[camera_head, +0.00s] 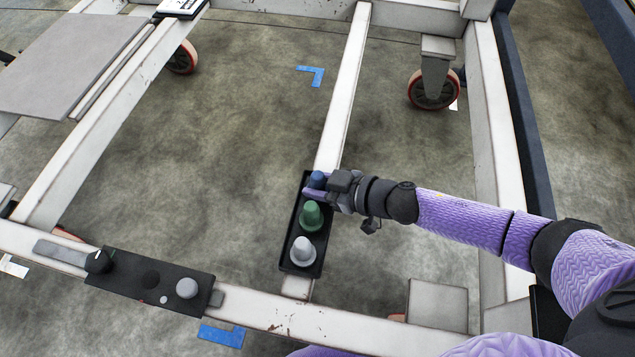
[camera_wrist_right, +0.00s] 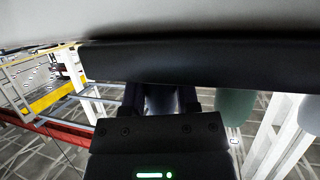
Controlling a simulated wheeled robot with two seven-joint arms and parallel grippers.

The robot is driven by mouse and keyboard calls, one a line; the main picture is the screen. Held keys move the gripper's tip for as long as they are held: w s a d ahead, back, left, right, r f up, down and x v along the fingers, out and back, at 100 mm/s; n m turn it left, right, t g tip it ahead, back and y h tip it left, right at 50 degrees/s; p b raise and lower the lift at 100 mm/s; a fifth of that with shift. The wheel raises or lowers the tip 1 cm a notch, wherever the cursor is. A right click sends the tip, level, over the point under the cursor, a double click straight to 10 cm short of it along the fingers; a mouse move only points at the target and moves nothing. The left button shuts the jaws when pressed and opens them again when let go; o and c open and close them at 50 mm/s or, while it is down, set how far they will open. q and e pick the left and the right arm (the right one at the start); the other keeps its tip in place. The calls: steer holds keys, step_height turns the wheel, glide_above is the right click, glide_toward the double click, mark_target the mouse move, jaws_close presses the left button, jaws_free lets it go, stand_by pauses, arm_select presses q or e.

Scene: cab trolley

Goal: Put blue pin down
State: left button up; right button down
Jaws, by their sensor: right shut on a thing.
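The blue pin (camera_head: 317,179) stands upright at the far end of a narrow black tray (camera_head: 285,246) on the trolley's middle beam. My right gripper (camera_head: 318,190) is shut on the blue pin, reaching in from the right. In the right wrist view the gripper's fingers (camera_wrist_right: 160,98) point at a dark shape; the pin is mostly hidden there. Whether the pin's base touches the tray floor cannot be told. A green pin (camera_head: 311,215) and a grey-white pin (camera_head: 303,250) stand in the same tray, nearer to me. My left gripper is not in view.
A black plate (camera_head: 130,278) with a dark knob (camera_head: 98,262) and a grey knob (camera_head: 187,288) lies on the near trolley beam (camera_head: 270,314). A grey panel (camera_head: 70,58) lies at the upper left. Open floor shows between the beams.

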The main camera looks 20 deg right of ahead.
steer(key=shift+f, duration=0.1)
steer(key=shift+c, duration=1.8)
jaws_free()
